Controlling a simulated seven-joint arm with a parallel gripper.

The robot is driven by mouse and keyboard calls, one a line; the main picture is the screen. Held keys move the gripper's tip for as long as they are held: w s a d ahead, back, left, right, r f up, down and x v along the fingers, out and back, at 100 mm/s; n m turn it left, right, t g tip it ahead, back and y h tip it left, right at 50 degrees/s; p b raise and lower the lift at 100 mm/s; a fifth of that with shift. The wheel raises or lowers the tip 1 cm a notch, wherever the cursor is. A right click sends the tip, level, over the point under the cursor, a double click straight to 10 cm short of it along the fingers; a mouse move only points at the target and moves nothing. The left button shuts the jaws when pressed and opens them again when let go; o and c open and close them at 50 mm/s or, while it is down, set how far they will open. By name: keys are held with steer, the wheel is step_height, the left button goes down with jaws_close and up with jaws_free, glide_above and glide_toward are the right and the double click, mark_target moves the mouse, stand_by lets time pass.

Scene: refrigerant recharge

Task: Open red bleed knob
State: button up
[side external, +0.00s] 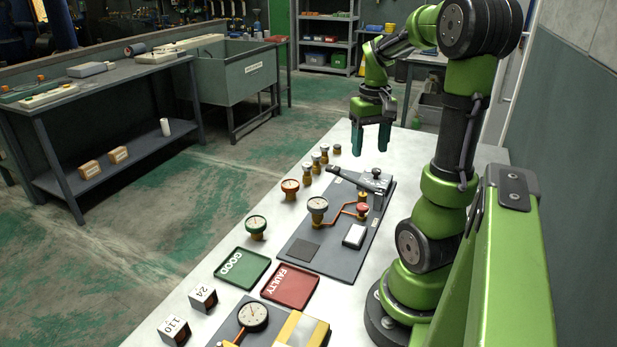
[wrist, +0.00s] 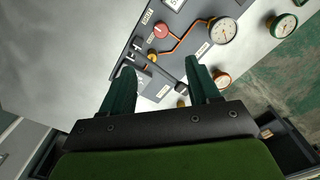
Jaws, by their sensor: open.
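The red knob (side external: 362,209) sits on the right part of a dark grey panel (side external: 322,262), beside copper-coloured piping. In the wrist view the red knob (wrist: 161,30) shows beyond the fingertips, near the top. My gripper (side external: 370,148) is open and empty, fingers pointing down, above the far end of the panel. In the wrist view my gripper (wrist: 160,68) has its two teal fingers spread apart, with nothing between them. It is apart from the knob.
A lever handle (side external: 347,180) rises from the panel below my gripper. A gauge (side external: 317,205) stands on the panel. Loose gauges and brass fittings (side external: 308,172) line the table's left edge. A green tray (side external: 242,268) and a red tray (side external: 290,286) lie in front.

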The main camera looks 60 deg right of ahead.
mark_target(363, 206)
step_height(363, 206, down, 17)
steer(key=shift+r, duration=0.1)
stand_by(0.3)
steer(key=shift+c, duration=0.2)
steer(key=c, duration=1)
